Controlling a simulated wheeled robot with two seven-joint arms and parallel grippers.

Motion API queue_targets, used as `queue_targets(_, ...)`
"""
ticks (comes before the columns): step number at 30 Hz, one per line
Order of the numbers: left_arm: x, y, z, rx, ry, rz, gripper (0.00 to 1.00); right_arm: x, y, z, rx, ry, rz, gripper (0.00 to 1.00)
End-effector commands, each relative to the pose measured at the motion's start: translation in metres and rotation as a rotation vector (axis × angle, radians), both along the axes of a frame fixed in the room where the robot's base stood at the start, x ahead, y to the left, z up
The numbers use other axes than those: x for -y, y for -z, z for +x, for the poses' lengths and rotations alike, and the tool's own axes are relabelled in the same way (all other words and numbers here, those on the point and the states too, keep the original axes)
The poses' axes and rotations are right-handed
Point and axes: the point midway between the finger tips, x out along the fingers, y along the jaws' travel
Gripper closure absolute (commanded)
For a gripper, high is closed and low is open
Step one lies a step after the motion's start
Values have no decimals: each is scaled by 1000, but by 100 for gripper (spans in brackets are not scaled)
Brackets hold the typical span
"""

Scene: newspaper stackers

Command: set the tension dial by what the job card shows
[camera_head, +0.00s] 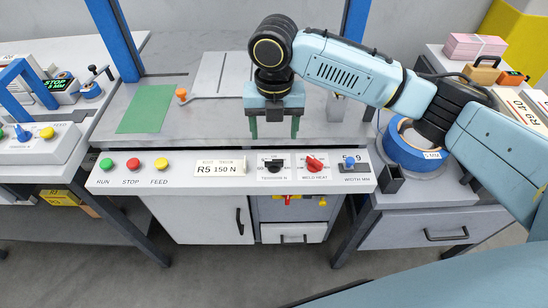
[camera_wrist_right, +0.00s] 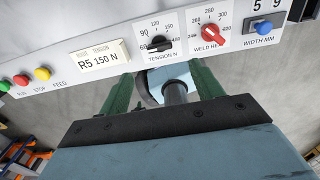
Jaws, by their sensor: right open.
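The job card (camera_head: 220,168) on the front panel reads R5 150 N; it also shows in the right wrist view (camera_wrist_right: 98,58). The tension dial (camera_head: 272,165) is a black knob right of the card, labelled TENSION N. In the right wrist view the dial (camera_wrist_right: 160,44) has numbers around it, including 90, 120 and 150; its exact setting is too small to tell. My right gripper (camera_head: 274,130) is open and empty, its green fingers pointing down above and behind the dial. In the wrist view its fingers (camera_wrist_right: 163,88) are apart from the knob. My left gripper is out of view.
The red weld heat knob (camera_head: 314,164) and blue width knob (camera_head: 350,160) sit right of the dial. Green, red and yellow buttons (camera_head: 133,164) are at the panel's left. A blue strap roll (camera_head: 398,152) lies on the right-hand table. A green mat (camera_head: 146,115) lies on the worktop.

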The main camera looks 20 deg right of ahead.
Motion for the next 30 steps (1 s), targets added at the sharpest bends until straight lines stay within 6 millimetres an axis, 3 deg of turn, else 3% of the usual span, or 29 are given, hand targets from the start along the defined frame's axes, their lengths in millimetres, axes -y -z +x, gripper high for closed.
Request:
queue_targets(6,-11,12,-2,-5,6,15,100,0,51,-1,-2,1,-1,35)
queue_targets(12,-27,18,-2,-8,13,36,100,0,84,-1,-1,1,0,35)
queue_targets(18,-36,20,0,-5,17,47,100,0,99,0,1,0,1,35)
queue_targets(27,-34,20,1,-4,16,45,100,0,101,0,1,0,1,35)
queue_targets(30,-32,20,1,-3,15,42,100,0,101,0,1,0,1,46)
